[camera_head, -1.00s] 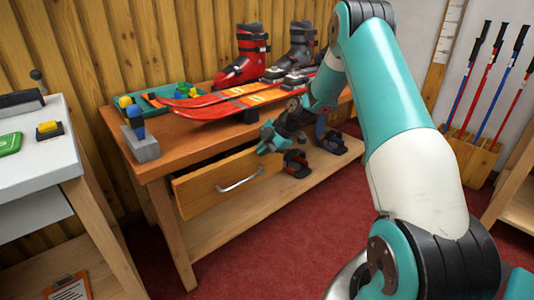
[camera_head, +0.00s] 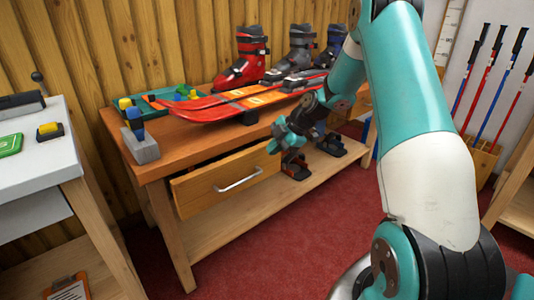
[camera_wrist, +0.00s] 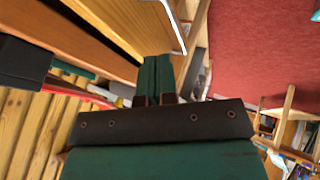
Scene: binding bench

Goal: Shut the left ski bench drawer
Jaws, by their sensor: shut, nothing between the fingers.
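The left ski bench drawer (camera_head: 210,187) is partly pulled out, with a dark gap behind its wooden front. Its metal handle (camera_head: 238,180) faces the room, and the handle also shows at the top of the wrist view (camera_wrist: 178,28). My gripper (camera_head: 274,138) is near the drawer front's upper right corner. In the wrist view its green fingers (camera_wrist: 157,75) are together and empty, close to the drawer's wood. I cannot tell whether they touch it. The ski bench (camera_head: 180,137) carries the drawer under its wooden top.
Red-orange skis (camera_head: 222,104), a red ski boot (camera_head: 247,60), a teal tray (camera_head: 176,100) and a grey block (camera_head: 143,148) stand on the bench. Bindings (camera_head: 295,166) lie on its lower shelf. A white-topped table (camera_head: 50,155) stands left. Red floor (camera_head: 270,240) is clear in front.

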